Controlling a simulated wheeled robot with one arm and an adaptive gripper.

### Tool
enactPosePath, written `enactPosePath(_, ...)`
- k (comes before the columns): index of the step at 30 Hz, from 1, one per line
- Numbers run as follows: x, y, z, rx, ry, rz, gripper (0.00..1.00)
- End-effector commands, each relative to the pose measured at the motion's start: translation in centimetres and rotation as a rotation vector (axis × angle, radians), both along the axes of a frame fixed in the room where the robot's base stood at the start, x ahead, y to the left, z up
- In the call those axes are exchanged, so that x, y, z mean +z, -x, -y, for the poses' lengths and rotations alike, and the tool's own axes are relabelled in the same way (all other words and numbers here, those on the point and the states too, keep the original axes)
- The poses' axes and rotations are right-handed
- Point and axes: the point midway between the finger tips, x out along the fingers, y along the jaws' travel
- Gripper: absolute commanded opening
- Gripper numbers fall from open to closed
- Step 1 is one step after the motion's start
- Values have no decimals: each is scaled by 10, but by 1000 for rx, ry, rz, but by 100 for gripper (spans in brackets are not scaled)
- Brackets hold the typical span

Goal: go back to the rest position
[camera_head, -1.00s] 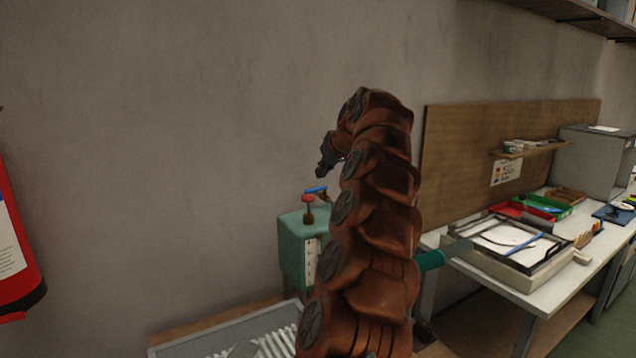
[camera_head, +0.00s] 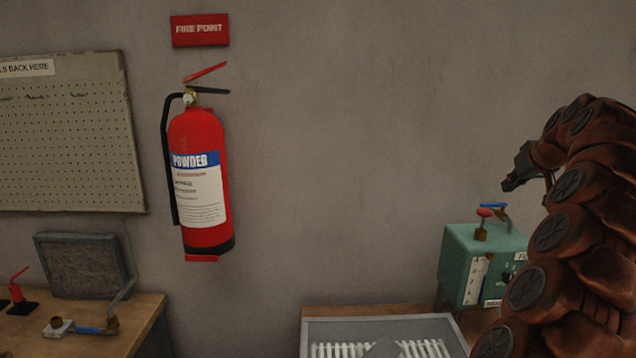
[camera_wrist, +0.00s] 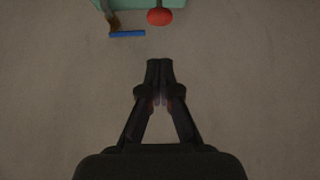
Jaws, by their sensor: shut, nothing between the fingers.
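My gripper (camera_head: 513,184) is at the right in the head view, at the end of my brown arm, in front of the bare wall. In the wrist view my gripper (camera_wrist: 160,65) has its fingertips together with nothing between them. A green box (camera_head: 465,258) with a red knob (camera_head: 485,212) and a blue-handled valve (camera_head: 494,206) stands below the gripper in the head view. The red knob (camera_wrist: 159,17) and the blue handle (camera_wrist: 127,34) also show at the top of the wrist view, apart from the fingers.
A grey tray with white slats (camera_head: 400,327) lies left of the green box. A red fire extinguisher (camera_head: 205,185) hangs on the wall. A pegboard (camera_head: 70,140) is above a wooden bench (camera_head: 140,312) with valve parts at the left. The wall between extinguisher and arm is clear.

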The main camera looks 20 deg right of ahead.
Motion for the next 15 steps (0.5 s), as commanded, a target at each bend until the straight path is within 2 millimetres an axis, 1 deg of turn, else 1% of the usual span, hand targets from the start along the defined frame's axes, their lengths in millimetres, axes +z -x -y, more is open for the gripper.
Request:
enactPosePath(2, 0, -1, -2, 3, -2, -1, 0)
enactPosePath(4, 0, -4, -10, 16, -8, -4, 0)
enactPosePath(5, -1, -6, -16, 23, -13, -5, 0)
enactPosePath(7, -1, -13, -34, 50, -27, -14, 0)
enactPosePath(8, -2, -16, -44, 65, -35, -19, 0)
enactPosePath(9, -5, -21, -60, 88, -48, -31, 0)
enactPosePath(11, -7, -27, -86, 122, -64, -47, 0)
enactPosePath(12, -9, -30, -104, 146, -75, -58, 0)
enactPosePath(14, -13, -34, -129, 176, -94, -78, 0)
enactPosePath(15, -16, -35, -145, 197, -103, -92, 0)
